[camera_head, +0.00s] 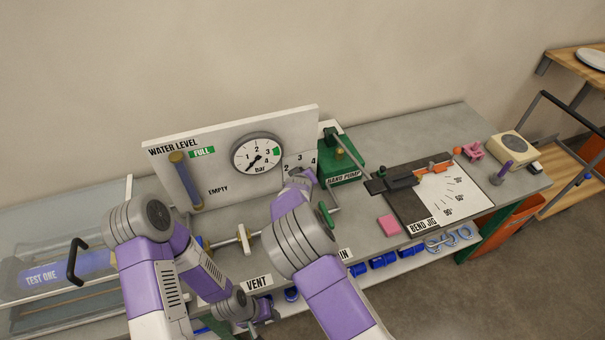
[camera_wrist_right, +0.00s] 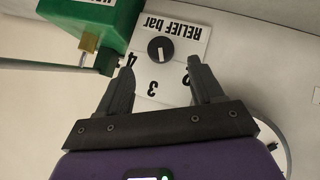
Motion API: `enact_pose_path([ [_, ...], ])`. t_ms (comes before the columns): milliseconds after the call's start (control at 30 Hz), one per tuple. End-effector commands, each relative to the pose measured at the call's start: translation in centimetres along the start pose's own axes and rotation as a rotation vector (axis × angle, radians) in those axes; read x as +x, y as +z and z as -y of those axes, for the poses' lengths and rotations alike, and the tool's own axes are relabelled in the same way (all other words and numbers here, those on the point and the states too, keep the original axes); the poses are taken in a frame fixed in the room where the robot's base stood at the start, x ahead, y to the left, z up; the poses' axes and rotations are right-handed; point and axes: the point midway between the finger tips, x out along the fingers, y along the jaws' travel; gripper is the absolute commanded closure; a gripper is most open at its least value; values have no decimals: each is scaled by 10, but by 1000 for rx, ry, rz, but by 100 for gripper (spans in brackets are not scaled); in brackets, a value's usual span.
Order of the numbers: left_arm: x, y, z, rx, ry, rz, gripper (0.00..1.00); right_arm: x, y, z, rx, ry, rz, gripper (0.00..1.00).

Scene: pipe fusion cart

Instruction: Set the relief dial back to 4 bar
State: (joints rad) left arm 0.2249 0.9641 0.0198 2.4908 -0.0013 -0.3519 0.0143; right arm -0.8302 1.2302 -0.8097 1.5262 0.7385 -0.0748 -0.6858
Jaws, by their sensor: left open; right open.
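The relief dial (camera_wrist_right: 160,49) is a black round knob with a white mark on a white plate (camera_wrist_right: 187,38) lettered RELIEF bar, seen upside down in the right wrist view. The mark appears to point toward the 3, with 4 and 2 to either side. My right gripper (camera_wrist_right: 162,62) is open, its fingers on either side of the dial's numbers; I see no contact with the knob. In the head view my right wrist hides the knob, and part of the plate (camera_head: 299,161) shows. My left gripper (camera_head: 268,312) is low, near the cart's front edge, open and away from the dial.
The round pressure gauge (camera_head: 257,154) sits left of the relief plate, its needle at the low end. The green hand pump (camera_head: 341,165) stands close on the right. The VENT valve (camera_head: 244,238), pink block (camera_head: 389,225) and bend jig (camera_head: 407,205) are on the cart top.

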Motion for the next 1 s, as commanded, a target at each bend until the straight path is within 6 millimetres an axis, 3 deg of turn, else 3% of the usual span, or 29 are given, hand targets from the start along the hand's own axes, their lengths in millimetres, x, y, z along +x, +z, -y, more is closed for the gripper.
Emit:
enact_pose_path([
  [400,-4,0,-1,0,0,0,55,55,1,0,0,-1,2,33],
  [867,-4,0,-2,0,0,0,55,64,1,1,1,-5,2,33],
  [1000,-4,0,-2,0,0,0,55,64,1,1,2,-4,2,53],
])
